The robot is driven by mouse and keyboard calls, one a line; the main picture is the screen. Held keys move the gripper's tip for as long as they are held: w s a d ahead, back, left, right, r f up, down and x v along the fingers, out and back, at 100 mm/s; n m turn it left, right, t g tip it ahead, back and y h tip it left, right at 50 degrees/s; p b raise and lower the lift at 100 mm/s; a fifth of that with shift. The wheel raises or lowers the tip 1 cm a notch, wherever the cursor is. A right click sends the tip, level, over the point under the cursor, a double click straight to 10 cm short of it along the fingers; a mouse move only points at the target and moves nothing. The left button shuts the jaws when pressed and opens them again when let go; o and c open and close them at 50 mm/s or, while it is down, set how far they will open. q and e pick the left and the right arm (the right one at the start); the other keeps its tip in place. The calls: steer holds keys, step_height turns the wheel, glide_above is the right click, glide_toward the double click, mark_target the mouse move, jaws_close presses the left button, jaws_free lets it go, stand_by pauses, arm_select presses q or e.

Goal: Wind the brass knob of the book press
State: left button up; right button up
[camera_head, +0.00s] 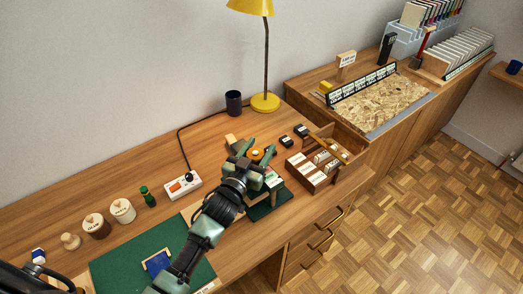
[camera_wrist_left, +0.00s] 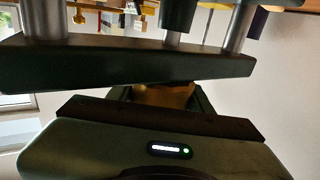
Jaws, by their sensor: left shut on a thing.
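The brass knob (camera_head: 257,154) shows as a small orange-gold piece between the fingers of my left gripper (camera_head: 256,151). The gripper is shut on it. The book press (camera_head: 268,205) is dark green and stands on the desk under my gripper, which hides much of it. In the left wrist view a dark beam with silver posts (camera_wrist_left: 120,65) crosses the picture, and a blurred brass-coloured part (camera_wrist_left: 168,95) shows just below it. How far the knob is turned cannot be told. My right gripper is not in view.
A wooden box (camera_head: 311,176) with compartments stands right of the press. A yellow lamp (camera_head: 265,102) and a dark cup (camera_head: 233,103) stand behind. A power strip (camera_head: 183,187), a green mat (camera_head: 130,262) and several jars are at the left.

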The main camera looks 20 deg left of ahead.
arm_select(q)
steer(key=shift+a+n+y+b, duration=0.15)
steer(key=shift+n+y+b, duration=0.2)
steer(key=shift+n+y, duration=0.4)
steer(key=shift+y, duration=0.35)
steer(key=shift+r, duration=0.15)
steer(key=o, duration=1.4)
steer(key=shift+c, duration=0.2)
steer(key=shift+s, duration=0.25)
steer(key=s+b, duration=0.1)
steer(key=s, duration=0.6)
steer(key=shift+s+a, duration=0.1)
steer(key=shift+a, duration=0.05)
